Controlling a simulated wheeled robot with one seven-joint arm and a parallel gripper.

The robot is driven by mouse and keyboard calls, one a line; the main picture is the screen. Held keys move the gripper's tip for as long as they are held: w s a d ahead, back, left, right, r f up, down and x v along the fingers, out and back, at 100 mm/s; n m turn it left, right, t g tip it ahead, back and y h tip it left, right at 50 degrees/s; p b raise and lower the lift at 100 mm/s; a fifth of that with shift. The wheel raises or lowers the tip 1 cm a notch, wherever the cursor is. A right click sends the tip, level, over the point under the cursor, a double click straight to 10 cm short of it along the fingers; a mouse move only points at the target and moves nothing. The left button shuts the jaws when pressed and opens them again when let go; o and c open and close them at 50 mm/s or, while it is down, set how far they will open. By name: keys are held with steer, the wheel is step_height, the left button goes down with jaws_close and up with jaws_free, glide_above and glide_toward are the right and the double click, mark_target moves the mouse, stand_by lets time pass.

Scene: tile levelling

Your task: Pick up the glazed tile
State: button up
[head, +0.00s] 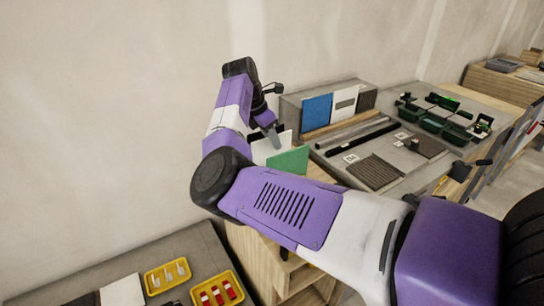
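My gripper (272,138) hangs fingers-down at the far end of my arm, just above a wooden stand. Close to its fingertips are a pale upright panel (264,151) and a green upright panel (288,161), which look like tiles. I cannot tell which thing is the glazed tile. A blue tile (317,109) and a white tile (344,102) stand upright on the bench to the right, apart from my gripper. The fingers are small and dark here, so I cannot tell if they are open or touch a panel.
At bottom left, a lower table has two yellow trays (167,276) with small parts. A wall stands behind my arm.

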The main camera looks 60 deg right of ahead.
jaws_close()
stand_by(1.3)
